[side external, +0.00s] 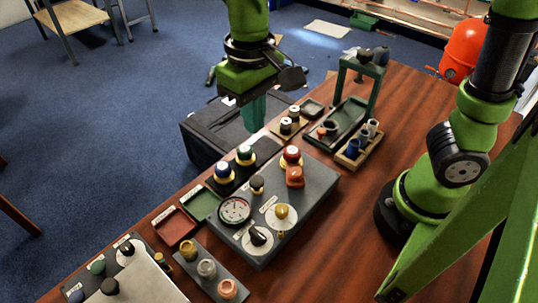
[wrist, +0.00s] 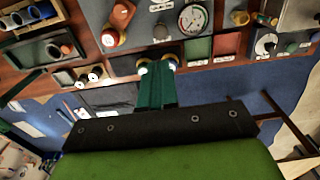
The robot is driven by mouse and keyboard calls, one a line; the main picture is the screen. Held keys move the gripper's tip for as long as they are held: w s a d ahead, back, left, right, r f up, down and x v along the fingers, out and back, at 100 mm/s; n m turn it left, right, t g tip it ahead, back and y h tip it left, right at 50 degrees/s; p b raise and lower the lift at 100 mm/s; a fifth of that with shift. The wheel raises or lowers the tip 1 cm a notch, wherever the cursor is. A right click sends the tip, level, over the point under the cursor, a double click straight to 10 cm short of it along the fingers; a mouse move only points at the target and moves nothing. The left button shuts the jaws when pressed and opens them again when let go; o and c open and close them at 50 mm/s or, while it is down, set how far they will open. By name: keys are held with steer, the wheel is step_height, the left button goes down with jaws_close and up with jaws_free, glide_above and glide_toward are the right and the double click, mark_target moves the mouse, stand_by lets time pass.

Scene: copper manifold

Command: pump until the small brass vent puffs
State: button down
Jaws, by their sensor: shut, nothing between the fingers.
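The dark grey control box (side external: 310,207) stands on the wooden table. I cannot tell which piece is the vent or the pump, and no puff shows. My gripper (side external: 252,124) is shut and empty, pointing down above the table's far-left edge, apart from the box. In the wrist view its teal fingers (wrist: 157,78) overlap the strip with two capped knobs; the gauge (wrist: 192,18) is beyond.
A black strip (side external: 232,181) with blue and green knobs lies beside the box. Red (side external: 174,227) and green (side external: 201,204) trays lie nearby. A green frame (side external: 361,75) stands over a tray at the back, near a cup rack (side external: 352,160). Bare wood lies right of the box.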

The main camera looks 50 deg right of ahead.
mark_target(258, 180)
step_height(258, 180, down, 14)
steer(key=shift+r, duration=0.1)
stand_by(0.5)
step_height(258, 180, down, 2)
stand_by(0.3)
steer(key=shift+s, duration=0.1)
stand_by(0.7)
step_height(258, 180, up, 14)
stand_by(0.6)
steer(key=shift+r, duration=0.15)
stand_by(0.5)
